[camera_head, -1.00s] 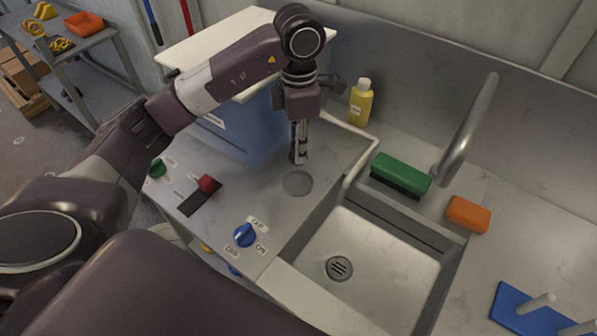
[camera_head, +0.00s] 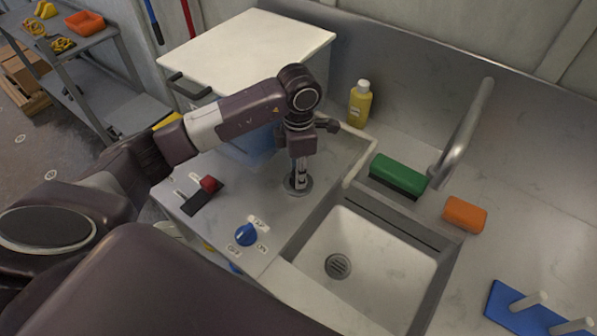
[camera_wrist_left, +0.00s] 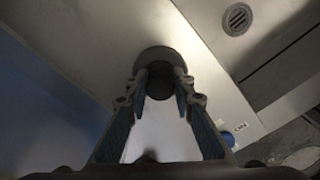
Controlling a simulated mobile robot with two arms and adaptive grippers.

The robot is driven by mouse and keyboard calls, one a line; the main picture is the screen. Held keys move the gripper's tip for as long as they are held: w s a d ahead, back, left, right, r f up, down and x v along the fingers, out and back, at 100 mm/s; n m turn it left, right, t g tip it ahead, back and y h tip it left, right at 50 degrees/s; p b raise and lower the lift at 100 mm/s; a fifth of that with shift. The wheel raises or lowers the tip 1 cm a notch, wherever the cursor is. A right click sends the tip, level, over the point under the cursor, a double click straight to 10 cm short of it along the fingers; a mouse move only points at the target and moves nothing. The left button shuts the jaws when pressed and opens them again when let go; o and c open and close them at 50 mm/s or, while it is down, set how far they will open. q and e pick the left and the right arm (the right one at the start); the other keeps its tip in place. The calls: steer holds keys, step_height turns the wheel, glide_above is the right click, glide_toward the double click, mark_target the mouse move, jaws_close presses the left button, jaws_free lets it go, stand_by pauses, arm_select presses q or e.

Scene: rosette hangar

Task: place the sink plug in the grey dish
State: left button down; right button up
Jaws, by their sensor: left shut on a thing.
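My left gripper (camera_head: 299,185) points straight down over the grey dish (camera_head: 309,186), a small round disc on the counter left of the sink. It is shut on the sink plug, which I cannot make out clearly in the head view. In the left wrist view the dark plug (camera_wrist_left: 159,86) sits between the fingertips, in front of the round grey dish (camera_wrist_left: 158,56). The plug looks inside the dish's outline. I cannot tell whether it touches the dish. My right gripper is in neither view.
The sink basin (camera_head: 375,265) lies right of the dish, with a curved tap (camera_head: 467,135) behind. A green brush (camera_head: 399,174), orange sponge (camera_head: 465,214) and yellow bottle (camera_head: 360,103) stand around it. A blue knob (camera_head: 246,235) and red switch (camera_head: 208,184) are nearby. A white-lidded blue bin (camera_head: 250,50) stands behind.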

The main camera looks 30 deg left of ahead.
arm_select(q)
steer(key=c, duration=2.1)
jaws_free()
steer(key=shift+f, duration=0.15)
steer(key=o, duration=0.4)
steer(key=shift+o, duration=0.2)
steer(key=shift+r, duration=0.25)
steer(key=shift+w+r, duration=0.1)
steer(key=shift+r, duration=0.15)
step_height(320, 180, up, 10)
steer(key=b, duration=0.2)
steer(key=shift+b, duration=0.35)
steer(key=shift+r, duration=0.75)
